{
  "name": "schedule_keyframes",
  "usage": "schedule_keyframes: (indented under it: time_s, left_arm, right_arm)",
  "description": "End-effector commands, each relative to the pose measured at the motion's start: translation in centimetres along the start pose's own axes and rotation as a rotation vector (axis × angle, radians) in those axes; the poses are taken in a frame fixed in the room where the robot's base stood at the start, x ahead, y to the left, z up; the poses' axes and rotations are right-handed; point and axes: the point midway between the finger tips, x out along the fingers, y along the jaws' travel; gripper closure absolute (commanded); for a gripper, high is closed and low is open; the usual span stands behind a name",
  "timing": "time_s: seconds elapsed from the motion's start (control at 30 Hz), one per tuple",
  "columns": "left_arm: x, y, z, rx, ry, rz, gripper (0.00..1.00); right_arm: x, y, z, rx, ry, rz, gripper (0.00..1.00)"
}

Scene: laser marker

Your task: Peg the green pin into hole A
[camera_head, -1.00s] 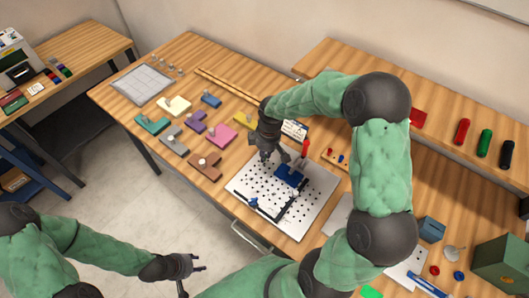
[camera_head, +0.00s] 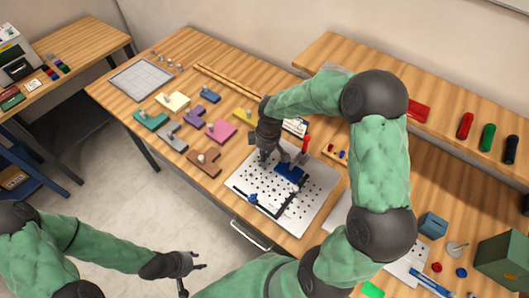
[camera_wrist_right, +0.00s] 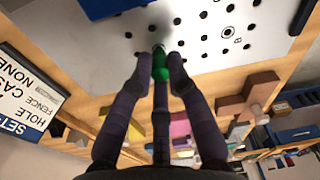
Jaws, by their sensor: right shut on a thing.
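My right gripper (camera_head: 266,158) is over the upper left part of the white perforated plate (camera_head: 318,200) in the head view. In the right wrist view the gripper (camera_wrist_right: 161,66) is shut on the green pin (camera_wrist_right: 161,70), which sits between the fingertips, close to the plate (camera_wrist_right: 190,30). I cannot tell whether the pin touches the plate. Some holes there have ring marks; no letter A is readable, so hole A cannot be singled out. A blue block (camera_head: 290,172) lies on the plate. My left gripper (camera_head: 198,262) is open and empty, away from the table.
A dark fence (camera_head: 278,212) lies along the plate's front. A sign card (camera_head: 295,127) stands behind the plate; it also shows in the right wrist view (camera_wrist_right: 28,92). A red upright handle (camera_head: 306,144) is close by. Coloured shapes, such as a pink one (camera_head: 221,131), lie left.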

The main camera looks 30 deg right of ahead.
Motion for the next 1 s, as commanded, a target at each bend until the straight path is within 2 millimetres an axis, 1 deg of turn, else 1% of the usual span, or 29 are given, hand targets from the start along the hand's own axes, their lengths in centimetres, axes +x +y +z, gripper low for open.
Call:
schedule_keyframes:
  time_s: [0.7,0.73,0.77,0.8,0.83,1.0]
  left_arm:
    - [0.6,-0.21,-0.02,0.0,0.0,0.0,0.6]
    - [0.6,-0.21,-0.02,0.0,0.0,0.0,0.6]
    - [0.57,-0.2,-0.02,0.0,0.0,0.0,0.6]
    - [0.56,-0.2,-0.02,0.0,0.0,0.0,0.6]
    - [0.56,-0.2,-0.02,0.0,0.0,0.0,0.6]
    - [0.56,-0.2,-0.02,0.0,0.0,0.0,0.6]
  right_arm:
    - [0.98,0.01,0.1,0.0,0.0,0.0,1.0]
    - [0.98,0.01,0.1,0.0,0.0,0.0,0.8]
    - [0.95,0.01,0.09,0.0,0.0,0.0,0.71]
    - [0.94,0.01,0.09,0.0,0.0,0.0,0.6]
    - [0.93,0.02,0.09,0.0,0.0,0.0,0.55]
    - [0.92,0.01,0.09,0.0,0.0,0.0,0.55]
